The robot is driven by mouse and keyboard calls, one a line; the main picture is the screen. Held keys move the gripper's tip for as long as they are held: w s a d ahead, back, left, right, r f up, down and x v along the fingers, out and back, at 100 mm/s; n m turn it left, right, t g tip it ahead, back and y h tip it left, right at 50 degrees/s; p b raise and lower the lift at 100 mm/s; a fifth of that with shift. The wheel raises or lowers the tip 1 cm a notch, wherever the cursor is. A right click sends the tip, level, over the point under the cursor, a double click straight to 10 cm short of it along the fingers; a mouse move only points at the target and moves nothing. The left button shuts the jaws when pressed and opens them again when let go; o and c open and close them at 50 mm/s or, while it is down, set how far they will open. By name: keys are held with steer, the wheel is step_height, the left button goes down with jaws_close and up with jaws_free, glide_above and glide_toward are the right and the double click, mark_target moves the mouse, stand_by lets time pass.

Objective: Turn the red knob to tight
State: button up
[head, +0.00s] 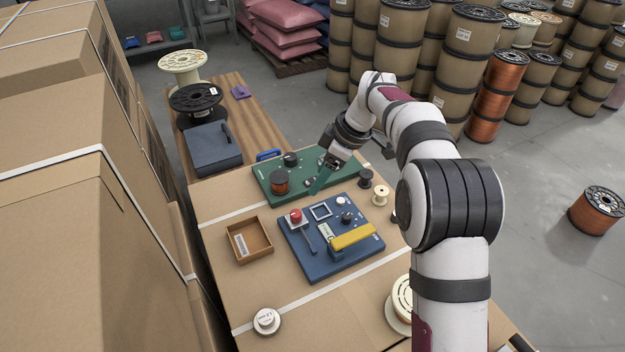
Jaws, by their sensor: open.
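The red knob (295,215) stands on a pale plate at the upper left of the blue panel (330,268). Its markings are too small to read from here. My gripper (319,186) is open, pointing down over the near edge of the green panel (265,182), behind the blue panel. It is up and to the right of the red knob in the picture, apart from it. The fingertips are small and nothing shows between them.
The blue panel also carries a yellow handle (353,236), a square frame (321,212) and small knobs. A cardboard tray (262,254) lies left of it. Small spools (380,195) stand to the right. Tall boxes (60,220) wall off the left side.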

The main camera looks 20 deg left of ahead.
mark_target(296, 213)
steer(key=x, duration=1.5)
steer(key=shift+f, duration=0.2)
steer(key=shift+d, duration=0.1)
jaws_close()
